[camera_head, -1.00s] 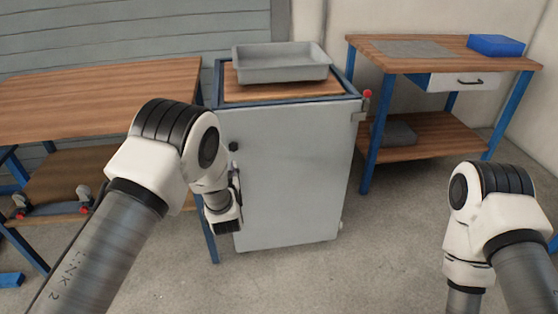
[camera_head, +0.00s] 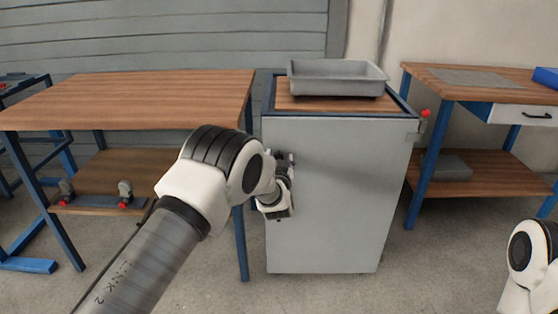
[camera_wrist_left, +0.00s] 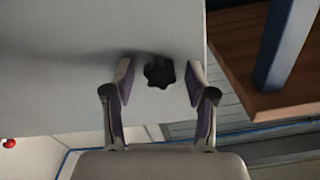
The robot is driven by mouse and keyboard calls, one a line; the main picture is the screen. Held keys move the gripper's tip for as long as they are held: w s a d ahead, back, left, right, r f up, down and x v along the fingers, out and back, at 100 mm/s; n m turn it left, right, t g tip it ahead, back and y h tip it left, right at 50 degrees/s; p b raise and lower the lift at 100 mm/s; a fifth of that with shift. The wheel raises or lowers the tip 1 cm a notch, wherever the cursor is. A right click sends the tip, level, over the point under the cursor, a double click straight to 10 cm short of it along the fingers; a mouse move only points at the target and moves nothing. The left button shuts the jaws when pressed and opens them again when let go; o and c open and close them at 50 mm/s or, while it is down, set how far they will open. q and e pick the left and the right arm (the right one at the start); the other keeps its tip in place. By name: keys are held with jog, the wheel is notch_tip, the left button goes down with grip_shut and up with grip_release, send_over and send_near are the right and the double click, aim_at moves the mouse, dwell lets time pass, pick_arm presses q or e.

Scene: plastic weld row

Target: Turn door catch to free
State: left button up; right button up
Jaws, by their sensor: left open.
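The grey cabinet door (camera_head: 340,200) is closed. A black lobed knob (camera_wrist_left: 159,73) on it shows in the left wrist view. My left gripper (camera_wrist_left: 159,80) is open, with one finger on each side of the knob and a gap to each. In the head view my left gripper (camera_head: 287,163) is at the upper left part of the door and hides the knob. A red ball (camera_head: 424,114) sits on a small fitting at the cabinet's top right edge. My right arm shows at the lower right, its gripper out of view.
A grey tray (camera_head: 337,78) stands on the cabinet top. Another bench (camera_head: 470,78) with a drawer stands at the right. Bare floor lies before the cabinet.

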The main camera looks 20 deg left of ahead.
pick_arm(q)
grip_shut()
jog(key=shift+n, duration=0.3)
jog(key=n, duration=0.4)
jog(key=shift+p, duration=0.35)
jog(key=n, duration=0.4)
jog(key=shift+n, duration=0.4)
jog(key=shift+a+n, duration=0.1)
jog(key=shift+n, duration=4.2)
